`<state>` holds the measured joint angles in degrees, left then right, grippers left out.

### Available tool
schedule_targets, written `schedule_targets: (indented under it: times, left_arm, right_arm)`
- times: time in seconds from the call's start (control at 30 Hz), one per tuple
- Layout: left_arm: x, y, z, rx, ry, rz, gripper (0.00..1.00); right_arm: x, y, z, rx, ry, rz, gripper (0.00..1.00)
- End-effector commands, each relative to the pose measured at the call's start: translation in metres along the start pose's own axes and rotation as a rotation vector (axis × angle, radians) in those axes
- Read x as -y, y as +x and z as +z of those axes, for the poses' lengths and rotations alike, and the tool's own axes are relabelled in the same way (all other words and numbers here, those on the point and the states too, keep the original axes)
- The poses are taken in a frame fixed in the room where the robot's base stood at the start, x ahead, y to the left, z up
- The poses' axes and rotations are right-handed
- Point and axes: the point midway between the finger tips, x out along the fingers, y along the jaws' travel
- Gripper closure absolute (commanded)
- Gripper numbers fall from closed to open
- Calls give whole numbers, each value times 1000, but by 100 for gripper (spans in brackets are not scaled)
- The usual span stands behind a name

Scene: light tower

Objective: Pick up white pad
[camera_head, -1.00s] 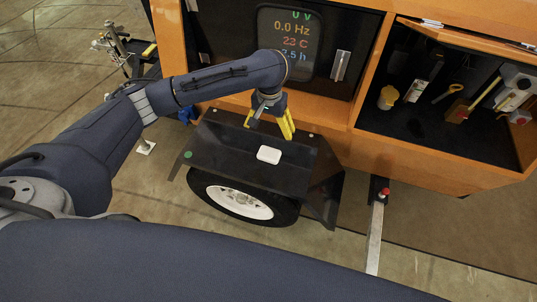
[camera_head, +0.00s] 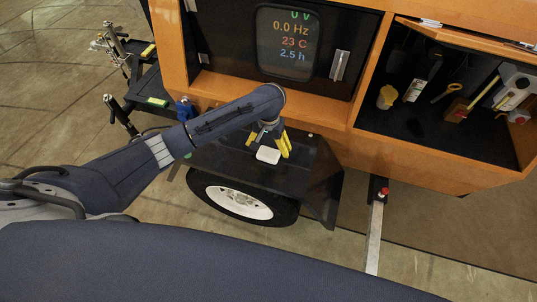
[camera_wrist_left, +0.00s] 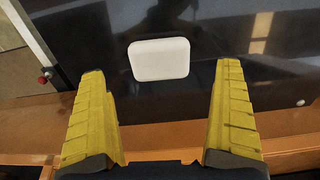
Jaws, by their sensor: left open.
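The white pad (camera_head: 268,155) is a small rounded rectangle lying flat on the black fender (camera_head: 225,160) above the wheel. In the left wrist view the white pad (camera_wrist_left: 159,59) lies ahead of the fingertips, between their lines. My left gripper (camera_head: 268,143) has yellow fingers and is just behind the pad in the head view. In the left wrist view the left gripper (camera_wrist_left: 163,85) is open with nothing between its fingers. I cannot tell its exact height above the fender. My right gripper is not in view.
The orange cabinet (camera_head: 335,112) with a display panel (camera_head: 288,42) stands right behind the fender. An open compartment (camera_head: 440,130) at right holds a yellow cup (camera_head: 386,97) and several tools. A metal bar (camera_head: 375,235) with a red knob sticks out front right.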

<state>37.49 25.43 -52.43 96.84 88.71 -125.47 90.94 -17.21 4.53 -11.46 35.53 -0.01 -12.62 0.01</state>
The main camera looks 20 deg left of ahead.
Motion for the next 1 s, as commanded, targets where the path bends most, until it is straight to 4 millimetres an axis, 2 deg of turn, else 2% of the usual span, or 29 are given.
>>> schedule_targets:
  times: [0.4,0.77,1.0]
  left_arm:
    - [0,45,1,4,-2,0,0]
    - [0,50,1,1,0,0,0]
    - [0,50,1,2,0,0,28]
  right_arm:
    - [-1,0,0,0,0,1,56]
    - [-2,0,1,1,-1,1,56]
    - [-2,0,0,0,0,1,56]
